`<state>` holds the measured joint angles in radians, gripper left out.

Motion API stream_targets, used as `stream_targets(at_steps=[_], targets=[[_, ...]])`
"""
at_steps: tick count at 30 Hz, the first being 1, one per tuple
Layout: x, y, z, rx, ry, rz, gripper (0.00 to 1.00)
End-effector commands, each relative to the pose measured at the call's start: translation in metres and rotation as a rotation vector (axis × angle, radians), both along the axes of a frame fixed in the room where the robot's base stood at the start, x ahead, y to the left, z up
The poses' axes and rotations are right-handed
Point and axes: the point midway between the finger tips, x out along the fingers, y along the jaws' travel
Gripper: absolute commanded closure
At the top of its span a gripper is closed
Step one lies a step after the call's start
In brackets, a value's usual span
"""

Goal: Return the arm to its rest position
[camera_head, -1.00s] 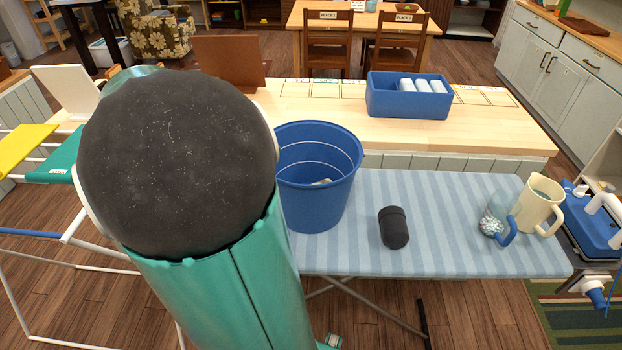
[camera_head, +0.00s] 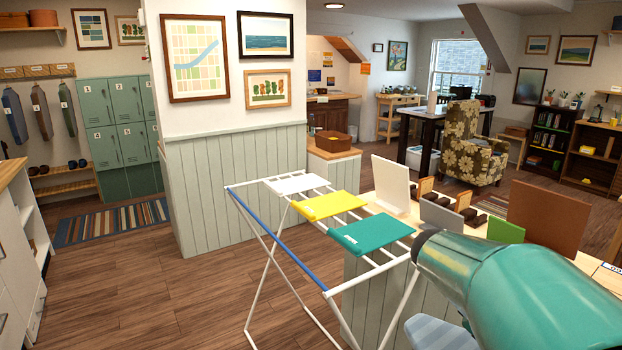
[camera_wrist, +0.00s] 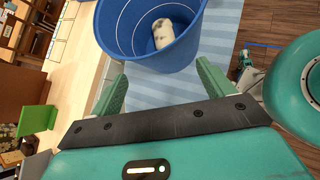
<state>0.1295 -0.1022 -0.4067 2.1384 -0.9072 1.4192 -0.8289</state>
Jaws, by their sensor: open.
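My gripper (camera_wrist: 161,72) is open in the wrist view, with two green fingers spread apart and nothing between them. The blue bucket (camera_wrist: 185,62) lies just beyond the fingertips in that view, with a whitish, dark-marked item (camera_wrist: 170,33) inside it. I cannot tell whether the fingers touch the bucket. In the head view, a teal link of my arm (camera_head: 530,290) reaches in from the lower right. My gripper is out of the head view.
A white drying rack (camera_head: 262,230) with yellow (camera_head: 330,205) and teal (camera_head: 371,234) folded cloths stands left of my arm. A striped blue board (camera_wrist: 225,25) shows around the bucket. A wooden counter holds upright panels (camera_head: 545,217). Open floor (camera_head: 150,290) lies to the left.

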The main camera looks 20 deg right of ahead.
Motion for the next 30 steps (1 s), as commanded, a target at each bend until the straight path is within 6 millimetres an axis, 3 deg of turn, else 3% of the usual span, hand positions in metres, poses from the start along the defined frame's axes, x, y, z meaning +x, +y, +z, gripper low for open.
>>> stream_targets(at_steps=[4, 9, 15, 18, 21, 28, 30], targets=[[0.027, 0.078, -0.018, 0.105, -0.386, -0.028, 0.19], [0.049, 0.175, -0.023, 0.271, -0.775, -0.134, 0.19], [0.054, 0.276, -0.016, 0.494, -1.105, -0.323, 0.19], [0.052, 0.304, -0.013, 0.569, -1.189, -0.401, 0.19], [0.051, 0.317, -0.011, 0.606, -1.223, -0.442, 0.19], [0.051, 0.319, -0.011, 0.612, -1.227, -0.452, 0.19], [0.051, 0.319, -0.011, 0.611, -1.227, -0.451, 0.31]])
